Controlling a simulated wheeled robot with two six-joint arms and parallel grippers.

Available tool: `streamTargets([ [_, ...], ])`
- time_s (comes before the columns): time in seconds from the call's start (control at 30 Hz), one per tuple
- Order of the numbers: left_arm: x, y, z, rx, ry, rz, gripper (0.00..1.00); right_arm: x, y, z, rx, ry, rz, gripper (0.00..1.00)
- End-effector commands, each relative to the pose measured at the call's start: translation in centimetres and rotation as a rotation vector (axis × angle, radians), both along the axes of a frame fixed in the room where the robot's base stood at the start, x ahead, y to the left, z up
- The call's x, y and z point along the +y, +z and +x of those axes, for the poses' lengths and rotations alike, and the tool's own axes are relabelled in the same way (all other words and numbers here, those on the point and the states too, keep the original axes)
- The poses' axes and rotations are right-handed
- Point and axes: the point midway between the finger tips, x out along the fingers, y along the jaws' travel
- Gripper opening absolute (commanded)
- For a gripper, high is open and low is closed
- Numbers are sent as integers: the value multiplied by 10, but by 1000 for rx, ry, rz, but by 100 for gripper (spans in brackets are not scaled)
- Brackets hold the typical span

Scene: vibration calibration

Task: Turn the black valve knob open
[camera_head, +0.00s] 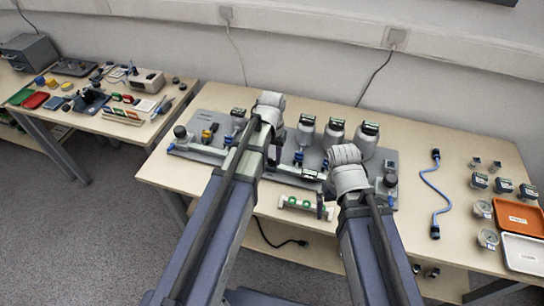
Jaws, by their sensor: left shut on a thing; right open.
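A grey rig plate (215,118) lies on the middle table with a pipe run, blue-handled valves and bottles. One round black knob (180,132) stands at its left end and another dark knob (390,181) at its right end. I cannot tell which is the valve knob. My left gripper (270,112) is over the rig, left of centre, shut on a part hidden beneath it. My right gripper (345,166) is open near the rig's right part, and its fingertips are hard to see.
Three white bottles with dark caps (334,133) stand behind the grippers. A level with green vials (303,205) lies at the front edge. A blue cable (432,190), gauges, an orange tray (517,216) and a white tray (523,253) are at right. A second table (130,130) stands at left.

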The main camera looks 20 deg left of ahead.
Motion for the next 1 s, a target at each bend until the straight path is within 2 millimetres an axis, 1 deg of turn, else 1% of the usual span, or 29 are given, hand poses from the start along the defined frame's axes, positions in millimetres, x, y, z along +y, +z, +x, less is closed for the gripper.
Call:
streamTargets([
  [0.2, 0, 0, 0, 0, -1, 0, 0, 0, 0, 0, 0, 0, 0, 100],
  [0.23, 0, 0, 0, 0, -1, 0, 41, 0, 0, 0, 0, 0, 0, 100],
  [0.47, 0, 0, 0, 0, 0, 0, 67, 0, 0, 0, 0, 0, 0, 100],
  [0.77, 0, 1, 0, 0, 1, 0, 68, 0, 1, 0, 0, 0, 0, 100],
  [0.87, 0, 4, 0, 0, 1, 0, 68, 0, 4, 0, 0, 0, 0, 100],
  [1.0, 0, 14, 0, 0, 1, 0, 68, 0, 14, 0, 0, 0, 0, 100],
])
